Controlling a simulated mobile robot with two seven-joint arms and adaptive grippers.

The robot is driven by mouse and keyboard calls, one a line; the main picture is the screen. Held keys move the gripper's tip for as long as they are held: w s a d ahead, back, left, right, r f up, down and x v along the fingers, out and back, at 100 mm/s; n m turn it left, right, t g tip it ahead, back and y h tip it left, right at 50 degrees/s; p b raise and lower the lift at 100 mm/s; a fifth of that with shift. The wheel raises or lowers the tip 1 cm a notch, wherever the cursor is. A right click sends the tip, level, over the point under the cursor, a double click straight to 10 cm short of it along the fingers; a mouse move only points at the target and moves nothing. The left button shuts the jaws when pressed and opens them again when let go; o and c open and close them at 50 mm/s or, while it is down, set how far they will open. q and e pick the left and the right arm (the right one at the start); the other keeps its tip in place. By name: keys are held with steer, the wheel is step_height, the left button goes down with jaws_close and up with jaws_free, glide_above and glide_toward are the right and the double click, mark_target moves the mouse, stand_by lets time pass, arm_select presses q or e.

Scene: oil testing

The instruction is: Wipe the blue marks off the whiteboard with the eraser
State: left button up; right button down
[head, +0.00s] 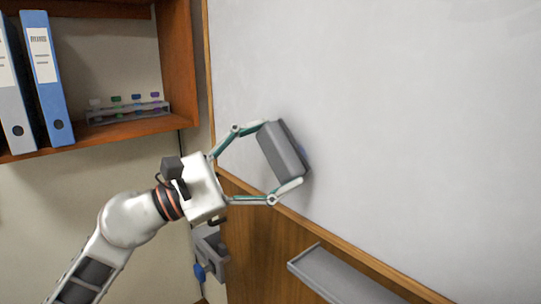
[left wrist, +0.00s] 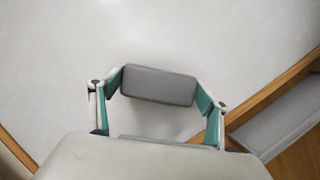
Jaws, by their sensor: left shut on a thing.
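My left gripper (head: 278,157) is shut on the grey eraser (head: 284,150), one finger at each end. The eraser is held tilted against or very near the whiteboard (head: 420,110), close to its left lower edge; I cannot tell whether it touches. A small bluish patch (head: 304,154) shows on the board just right of the eraser, partly hidden by it. In the left wrist view the eraser (left wrist: 158,86) sits between the green-sided fingers, with plain white board around it and no blue mark visible. My right gripper is not in view.
A grey ledge (head: 340,278) juts out below the board's wooden frame (head: 340,246). At the left, a wooden shelf (head: 130,131) holds binders (head: 47,75) and a rack of coloured-capped tubes (head: 128,109). The board right of the eraser is clear.

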mark_target(286, 164)
arm_select(q)
steer(key=shift+w+d, duration=0.4)
steer(key=shift+d, duration=0.15)
steer(key=shift+s+d+r+p, duration=0.2)
steer(key=shift+s+d+p, duration=0.2)
steer(key=shift+s+p, duration=0.35)
steer(key=shift+s+d+p, duration=0.6)
steer(key=shift+s+p, duration=0.25)
steer(key=shift+p, duration=0.3)
steer(key=shift+s+d+f, duration=0.1)
steer(key=shift+f, duration=0.05)
steer(key=shift+d, duration=0.1)
